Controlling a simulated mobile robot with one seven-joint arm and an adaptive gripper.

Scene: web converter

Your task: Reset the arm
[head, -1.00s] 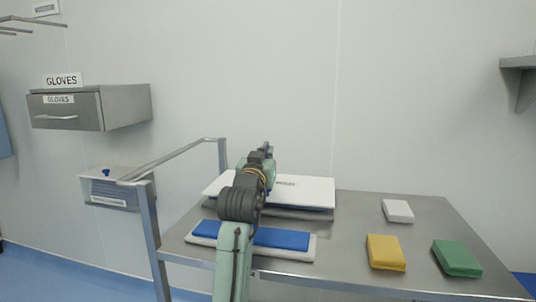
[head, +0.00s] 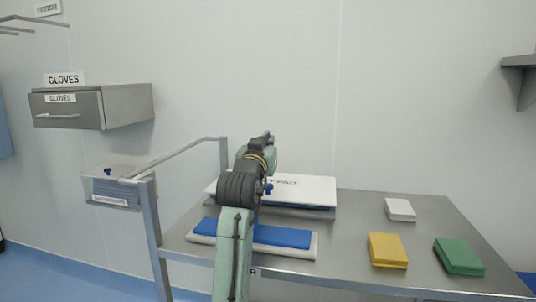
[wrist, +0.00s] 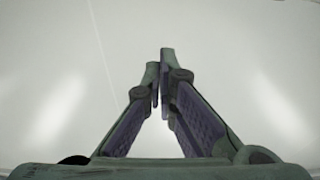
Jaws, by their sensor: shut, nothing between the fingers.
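My gripper (wrist: 160,62) shows in the wrist view with its two fingers together and nothing between them. Behind the fingers, that view holds only a pale plain surface. In the head view my arm rises from the bottom middle, and my gripper (head: 267,136) is at its top end, in front of the wall and above the white-lidded box. The fingers are small there and partly hidden by the wrist.
A steel table (head: 345,235) bears a white-lidded box (head: 315,188), a blue pad (head: 282,237) on a white one, and white (head: 400,210), yellow (head: 388,251) and green (head: 459,257) blocks. A rail (head: 150,225) stands left. A gloves drawer (head: 125,106) hangs on the wall.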

